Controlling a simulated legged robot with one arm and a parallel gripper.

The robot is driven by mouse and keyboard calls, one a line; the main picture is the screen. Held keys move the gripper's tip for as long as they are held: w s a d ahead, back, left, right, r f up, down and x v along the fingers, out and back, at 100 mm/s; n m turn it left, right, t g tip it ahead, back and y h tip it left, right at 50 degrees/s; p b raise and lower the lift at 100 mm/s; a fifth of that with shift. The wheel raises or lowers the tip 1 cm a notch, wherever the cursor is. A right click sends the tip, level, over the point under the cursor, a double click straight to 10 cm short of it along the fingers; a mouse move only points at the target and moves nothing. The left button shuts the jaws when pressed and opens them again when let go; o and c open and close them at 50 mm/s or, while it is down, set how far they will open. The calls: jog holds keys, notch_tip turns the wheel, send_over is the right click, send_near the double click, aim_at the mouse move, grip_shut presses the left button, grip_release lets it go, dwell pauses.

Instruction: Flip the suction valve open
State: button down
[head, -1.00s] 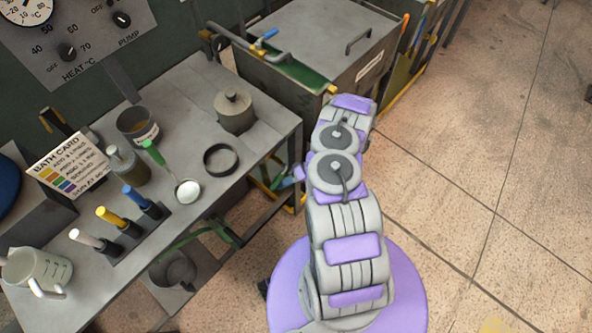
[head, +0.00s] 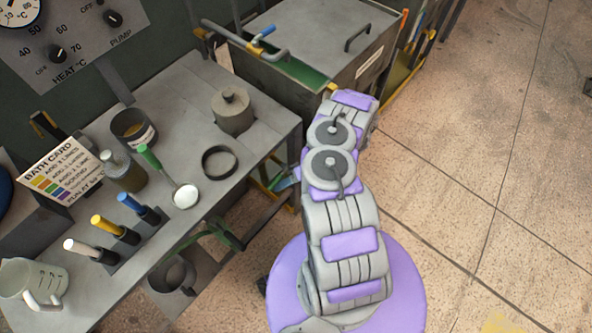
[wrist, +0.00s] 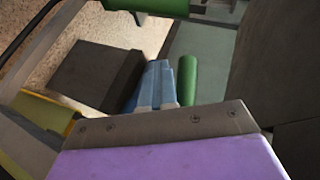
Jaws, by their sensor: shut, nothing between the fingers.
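A blue-handled lever (head: 264,34) sits on the grey pipe at the tank's left edge in the head view; I cannot tell whether it is the suction valve. My gripper shows in the wrist view (wrist: 156,84) with its two blue fingers together and nothing between them. In the head view only a bit of its blue tip (head: 286,181) shows, low at the right side of the bench; my arm hides the rest. A green cylinder (wrist: 188,80) stands just right of the fingers in the wrist view; contact is unclear.
The bench (head: 185,95) holds a lidded pot (head: 232,112), a black ring (head: 219,162), a ladle (head: 185,196) and several coloured handles. A green pipe (head: 222,232) runs below it. A lidded tank (head: 320,40) stands behind. The floor at right is clear.

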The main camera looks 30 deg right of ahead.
jog(key=shift+s+a+r+b, duration=0.1)
jog(key=shift+a+r+b, duration=0.1)
jog(key=shift+r+b, duration=0.1)
dwell(0.9)
jog(key=shift+f, duration=0.1)
